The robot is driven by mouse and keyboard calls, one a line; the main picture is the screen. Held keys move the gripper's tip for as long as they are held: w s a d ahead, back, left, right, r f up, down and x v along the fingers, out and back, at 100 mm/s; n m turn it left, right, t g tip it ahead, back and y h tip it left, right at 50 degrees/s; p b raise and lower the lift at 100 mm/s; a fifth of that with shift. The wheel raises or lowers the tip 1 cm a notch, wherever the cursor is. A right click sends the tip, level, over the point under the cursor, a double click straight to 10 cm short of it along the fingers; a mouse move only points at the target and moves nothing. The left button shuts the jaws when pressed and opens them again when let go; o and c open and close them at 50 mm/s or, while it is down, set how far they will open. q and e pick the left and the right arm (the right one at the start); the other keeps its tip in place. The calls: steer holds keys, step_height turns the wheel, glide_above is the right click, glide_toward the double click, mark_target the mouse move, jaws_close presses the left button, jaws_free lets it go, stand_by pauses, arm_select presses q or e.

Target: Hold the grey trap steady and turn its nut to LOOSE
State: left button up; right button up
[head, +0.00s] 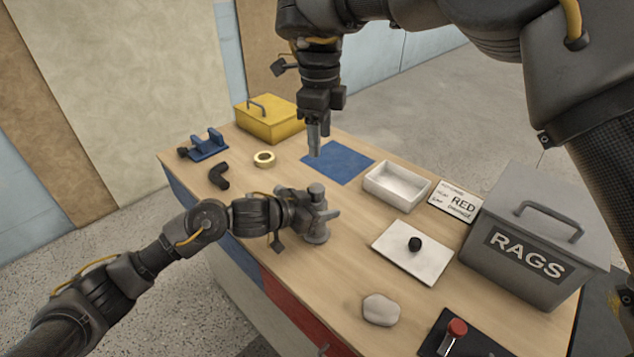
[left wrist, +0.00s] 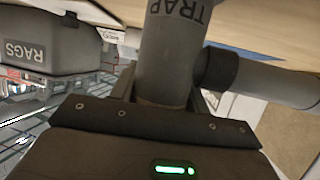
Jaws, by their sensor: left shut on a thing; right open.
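The grey trap (head: 317,236) stands on the workbench near its front edge; in the left wrist view its grey body (left wrist: 170,65) carries the letters TRAP. A side pipe (left wrist: 275,85) branches off it, with a dark collar (left wrist: 218,69) that may be the nut. No LOOSE mark is readable. My left gripper (head: 312,208) is shut on the trap, its jaws around the body. My right gripper (head: 314,150) points down above the blue mat (head: 345,163), behind the trap and apart from it. It is open and empty, its jaws seen nearly edge-on.
Behind lie a yellow box (head: 262,122), a blue holder (head: 208,147), a black elbow (head: 219,177) and a brass ring (head: 264,159). To the right are a white tray (head: 372,188), a white plate (head: 405,266), a RED card (head: 455,201), the RAGS bin (head: 500,268) and a red-knobbed lever (head: 457,327).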

mark_target(317, 187)
steer(key=shift+s+a+f+n, duration=0.1)
steer(key=shift+a+n, duration=0.05)
steer(key=shift+n, duration=1.4)
steer(key=shift+s+a+f+n, duration=0.1)
steer(key=shift+a+n, duration=0.05)
steer(key=shift+n, duration=1.4)
step_height(317, 187, down, 12)
steer(key=shift+r, duration=0.1)
steer(key=shift+c, duration=0.4)
